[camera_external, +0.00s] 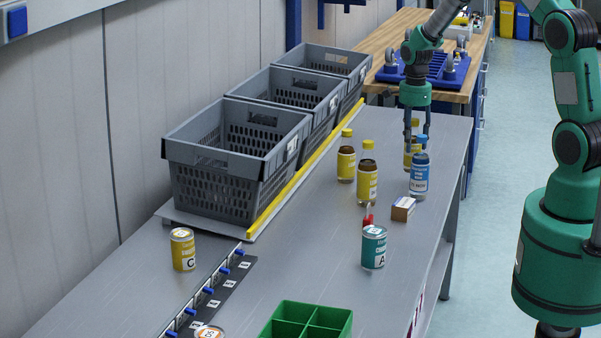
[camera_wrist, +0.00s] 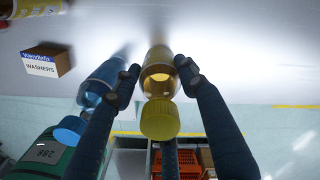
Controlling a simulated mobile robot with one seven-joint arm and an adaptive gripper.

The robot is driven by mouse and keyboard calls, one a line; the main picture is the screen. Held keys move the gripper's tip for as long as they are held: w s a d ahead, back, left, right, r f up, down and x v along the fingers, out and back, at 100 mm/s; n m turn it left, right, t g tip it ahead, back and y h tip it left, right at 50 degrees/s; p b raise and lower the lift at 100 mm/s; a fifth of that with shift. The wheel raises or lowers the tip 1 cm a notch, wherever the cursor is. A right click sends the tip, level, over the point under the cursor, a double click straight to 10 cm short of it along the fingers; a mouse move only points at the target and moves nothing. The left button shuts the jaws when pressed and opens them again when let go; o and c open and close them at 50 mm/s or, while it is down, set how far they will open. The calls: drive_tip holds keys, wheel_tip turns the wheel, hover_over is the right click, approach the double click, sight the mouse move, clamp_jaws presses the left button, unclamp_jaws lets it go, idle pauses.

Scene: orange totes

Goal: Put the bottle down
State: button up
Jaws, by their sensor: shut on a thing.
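My gripper (camera_external: 415,136) is shut on a yellow-capped bottle (camera_external: 407,158) at the far right part of the grey table. In the wrist view the bottle (camera_wrist: 160,84) stands between the two fingers (camera_wrist: 157,72), its yellow cap towards the camera. The bottle looks upright; its base is hidden in the external view, so I cannot tell whether it touches the table. A blue-capped bottle (camera_external: 419,176) stands just in front of it and partly hides it. In the wrist view this blue-capped bottle (camera_wrist: 101,80) is close beside the left finger.
Two more yellow-capped bottles (camera_external: 346,163) (camera_external: 367,185) stand to the left. A small washers box (camera_external: 403,209), a teal can (camera_external: 373,248) and a red item (camera_external: 368,216) are nearer. Grey crates (camera_external: 232,158) line the wall side. The table's right edge is close.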

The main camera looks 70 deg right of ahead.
sight(414, 120)
drive_tip(key=shift+f, duration=1.85)
drive_tip(key=shift+f, duration=0.1)
drive_tip(key=o, duration=1.5)
drive_tip(key=shift+f, duration=0.1)
wheel_tip(414, 120, up, 12)
drive_tip(key=shift+r+p, duration=0.15)
drive_tip(key=shift+p, duration=0.2)
